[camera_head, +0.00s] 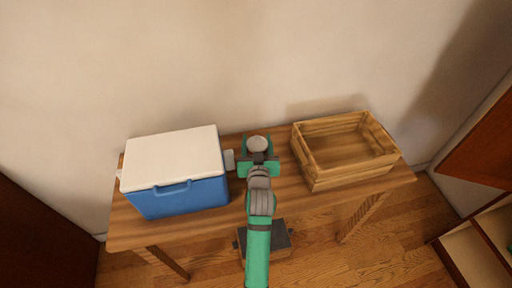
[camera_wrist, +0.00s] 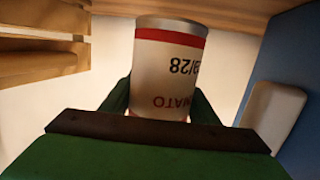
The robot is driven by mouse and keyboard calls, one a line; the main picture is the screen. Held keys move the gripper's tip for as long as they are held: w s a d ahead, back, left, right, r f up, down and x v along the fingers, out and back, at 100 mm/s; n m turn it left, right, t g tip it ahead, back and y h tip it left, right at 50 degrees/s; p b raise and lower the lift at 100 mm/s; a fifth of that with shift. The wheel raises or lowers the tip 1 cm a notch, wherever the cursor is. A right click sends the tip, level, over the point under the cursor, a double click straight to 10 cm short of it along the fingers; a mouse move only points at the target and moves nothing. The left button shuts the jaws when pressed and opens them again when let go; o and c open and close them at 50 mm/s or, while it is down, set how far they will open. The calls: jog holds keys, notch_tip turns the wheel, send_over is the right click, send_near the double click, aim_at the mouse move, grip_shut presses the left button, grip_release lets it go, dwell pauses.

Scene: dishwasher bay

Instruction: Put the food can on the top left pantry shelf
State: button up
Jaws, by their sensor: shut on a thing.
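The food can (camera_wrist: 168,65) is white and metal with a red band and upside-down dark lettering in the wrist view. It sits between the fingers of my gripper (camera_wrist: 165,105), which is shut on it. In the head view my green gripper (camera_head: 258,160) is over the middle of the wooden table (camera_head: 285,205), and the can's round grey top (camera_head: 257,144) shows between the fingers. I cannot tell whether the can touches the tabletop. At the right edge, a wooden cabinet (camera_head: 465,245) with open, pale compartments shows in part; I cannot tell whether it is the pantry.
A blue cooler (camera_head: 185,197) with a white lid stands on the table close to the left of my gripper. An open wooden crate (camera_head: 315,172) stands to its right. The wall (camera_head: 250,60) rises behind the table. Wooden floor shows at the lower right.

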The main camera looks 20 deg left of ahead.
jog(key=shift+w+a+f, duration=0.2)
jog(key=shift+a+f, duration=0.1)
jog(key=shift+f, duration=1.55)
jog(key=shift+f, duration=0.1)
jog(key=o, duration=1.4)
jog(key=shift+f, duration=0.1)
jog(key=shift+o, duration=0.2)
